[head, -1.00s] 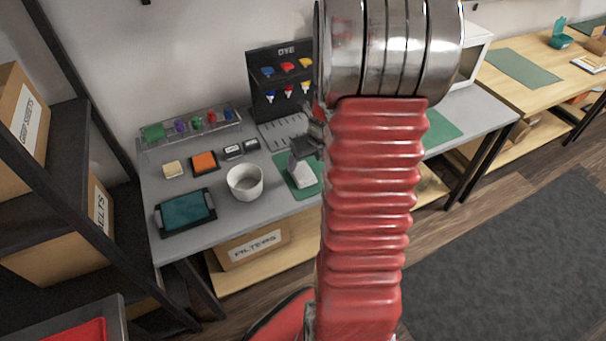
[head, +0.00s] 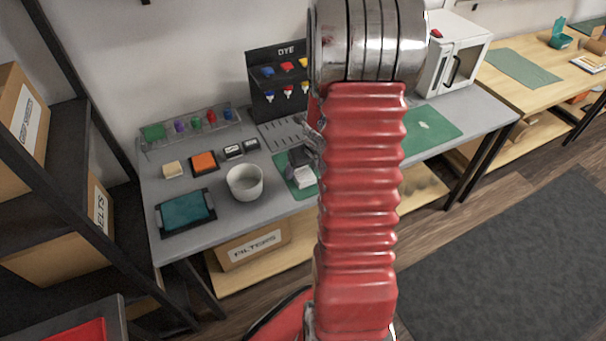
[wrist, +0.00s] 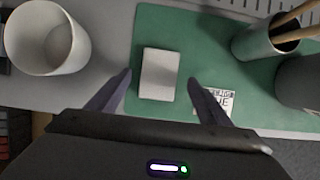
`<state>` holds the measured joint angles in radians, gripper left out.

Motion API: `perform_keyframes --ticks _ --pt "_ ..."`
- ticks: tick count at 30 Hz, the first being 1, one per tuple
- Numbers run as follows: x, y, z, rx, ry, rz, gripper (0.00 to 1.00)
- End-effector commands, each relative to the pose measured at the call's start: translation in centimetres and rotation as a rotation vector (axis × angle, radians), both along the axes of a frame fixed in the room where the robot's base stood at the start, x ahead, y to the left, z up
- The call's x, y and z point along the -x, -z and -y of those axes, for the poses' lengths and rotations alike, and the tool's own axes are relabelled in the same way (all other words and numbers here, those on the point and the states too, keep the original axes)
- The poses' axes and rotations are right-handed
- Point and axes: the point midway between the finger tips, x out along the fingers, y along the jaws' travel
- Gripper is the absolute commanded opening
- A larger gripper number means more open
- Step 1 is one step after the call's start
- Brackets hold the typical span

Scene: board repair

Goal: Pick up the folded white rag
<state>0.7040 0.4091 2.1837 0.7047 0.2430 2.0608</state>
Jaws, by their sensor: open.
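The folded white rag (wrist: 158,74) lies flat on a green mat (wrist: 205,50) in the wrist view, a pale rectangle. My gripper (wrist: 160,79) is open, with one dark finger on each side of the rag's near part. I cannot tell how far the fingertips are above the mat. In the head view the rag (head: 304,179) shows just below my gripper (head: 300,158), which hides its back part. My arm hides the mat's right side there.
A white bowl (wrist: 46,38) stands left of the mat. A cup with wooden handles (wrist: 265,40), a dark cylinder (wrist: 301,82) and a printed card (wrist: 216,101) are to the right. A teal pad (head: 185,212) lies at the table's left front.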

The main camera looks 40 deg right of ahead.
Motion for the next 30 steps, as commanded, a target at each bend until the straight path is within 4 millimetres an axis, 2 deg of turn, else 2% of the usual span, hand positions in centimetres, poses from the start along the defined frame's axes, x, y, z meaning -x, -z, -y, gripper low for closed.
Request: perform_keyframes --ticks 3,9,26,30 --pt "-0.4 1.3 0.1 -0.003 0.0 -0.001 0.73" --pt "-0.9 2.4 0.2 0.0 0.0 -0.001 0.73" --pt "-0.9 2.5 0.2 0.0 0.0 0.0 0.73" --pt "-0.9 2.5 0.2 0.0 0.0 0.0 0.63"
